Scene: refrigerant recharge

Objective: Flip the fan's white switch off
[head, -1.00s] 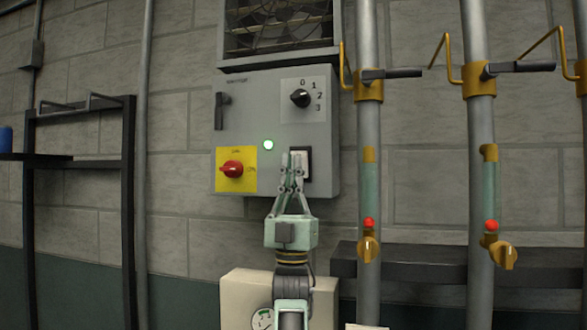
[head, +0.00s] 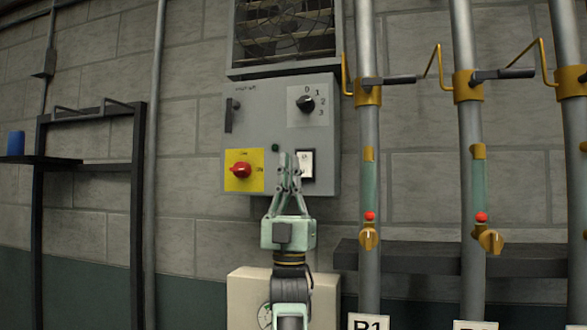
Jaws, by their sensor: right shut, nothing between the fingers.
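The fan's white switch (head: 306,164) sits in a black frame at the lower right of the grey control box (head: 262,107). The fan (head: 285,35) is behind a grille above the box. My right gripper (head: 288,157) is shut and empty, with its fingertips just left of the switch in the picture, partly over the frame's left edge. I cannot tell whether they touch the panel. The small indicator lamp (head: 275,148) on the box is dark green and unlit. My left gripper is not in view.
A red rotary switch (head: 241,170) on a yellow plate is at the box's lower left, and a black dial (head: 305,103) is at its upper right. Vertical pipes (head: 369,200) with gold valves stand to the right. A dark shelf frame (head: 90,110) stands left.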

